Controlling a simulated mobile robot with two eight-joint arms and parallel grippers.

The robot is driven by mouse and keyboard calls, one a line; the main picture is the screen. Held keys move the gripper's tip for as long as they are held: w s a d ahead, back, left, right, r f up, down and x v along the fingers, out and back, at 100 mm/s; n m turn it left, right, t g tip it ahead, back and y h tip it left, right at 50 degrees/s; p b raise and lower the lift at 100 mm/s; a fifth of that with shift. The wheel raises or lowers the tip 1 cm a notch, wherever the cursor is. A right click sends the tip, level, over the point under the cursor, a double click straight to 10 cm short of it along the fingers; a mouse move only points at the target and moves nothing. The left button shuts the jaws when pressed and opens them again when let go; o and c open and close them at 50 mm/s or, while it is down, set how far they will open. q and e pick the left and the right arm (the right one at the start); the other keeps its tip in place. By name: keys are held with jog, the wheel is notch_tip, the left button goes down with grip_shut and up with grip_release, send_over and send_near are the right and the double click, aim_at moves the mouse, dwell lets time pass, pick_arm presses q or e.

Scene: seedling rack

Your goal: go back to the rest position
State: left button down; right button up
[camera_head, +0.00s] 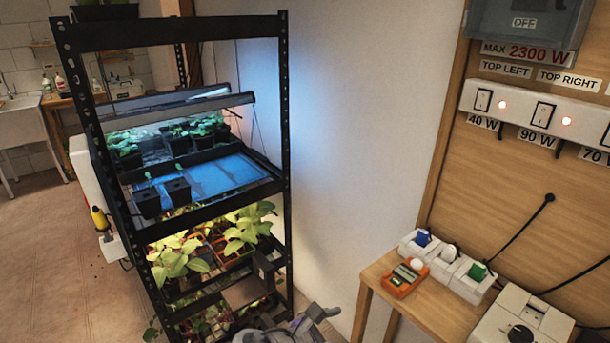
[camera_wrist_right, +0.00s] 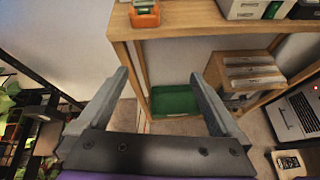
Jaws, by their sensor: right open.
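My right gripper (camera_wrist_right: 158,95) is open and empty in the right wrist view, its two grey fingers spread apart in front of the wooden table's legs. Part of a grey gripper or arm (camera_head: 290,330) shows at the bottom edge of the head view, below the rack, largely cut off. My left gripper cannot be made out in either view. The black seedling rack (camera_head: 285,110) stands left of centre in the head view, with lit shelves of potted seedlings.
A wooden table (camera_head: 440,306) at the right carries an orange meter (camera_head: 404,279) and a socket strip (camera_head: 447,265). Labelled switches (camera_head: 543,113) are on the wall panel. Bare floor (camera_head: 40,230) lies left of the rack.

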jog(key=s+d+f+m+g+y+p, duration=0.2)
jog(key=s+d+f+m+g+y, duration=0.15)
jog(key=d+m, duration=0.45)
pick_arm(q)
notch_tip(320, 180, up, 6)
jog(key=w+p, duration=0.2)
jog(key=p, duration=0.1)
jog(key=shift+d+r, duration=0.2)
jog(key=shift+d, duration=0.2)
pick_arm(e)
jog(key=s+d+f+m+t+y, duration=0.1)
jog(key=s+d+m+y, duration=0.2)
jog(key=m, duration=1.1)
jog(key=s+y, duration=0.3)
jog(key=s, duration=0.3)
jog(key=shift+f+m, duration=0.3)
jog(key=shift+f, duration=0.1)
jog(key=shift+t, duration=0.25)
